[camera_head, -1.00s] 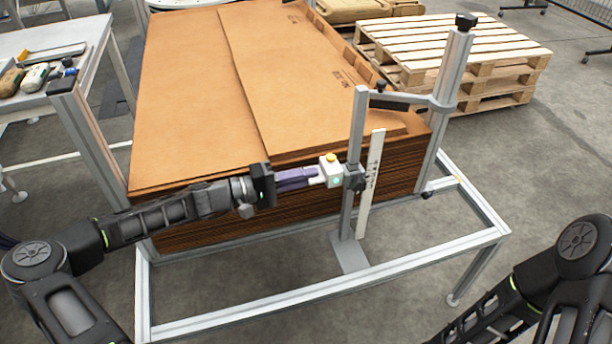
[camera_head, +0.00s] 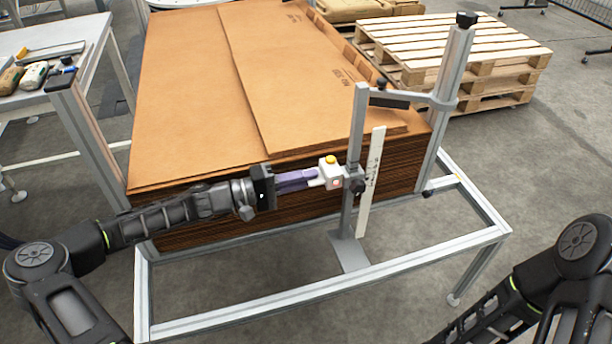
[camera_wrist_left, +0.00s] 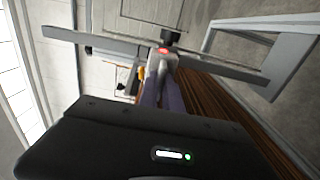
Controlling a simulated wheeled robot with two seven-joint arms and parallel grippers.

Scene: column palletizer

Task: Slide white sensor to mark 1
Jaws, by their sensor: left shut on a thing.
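The white sensor (camera_head: 331,174), with a yellow top, sits on a grey upright post (camera_head: 356,135). A small light on its face shows red, and it also shows red in the left wrist view (camera_wrist_left: 163,50). My left gripper (camera_head: 318,178) comes in from the left, its purple fingers shut on the sensor. A white marked scale (camera_head: 371,185) stands just right of the post. Its marks are too small to read, so I cannot tell which one is mark 1. My right gripper is out of view; only part of that arm shows at lower right.
A tall stack of brown cardboard sheets (camera_head: 190,110) stands directly behind the sensor. A grey metal frame (camera_head: 330,287) runs around the post's foot. Wooden pallets (camera_head: 450,50) stand at the back right. A side table (camera_head: 60,35) holds several small items at the left.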

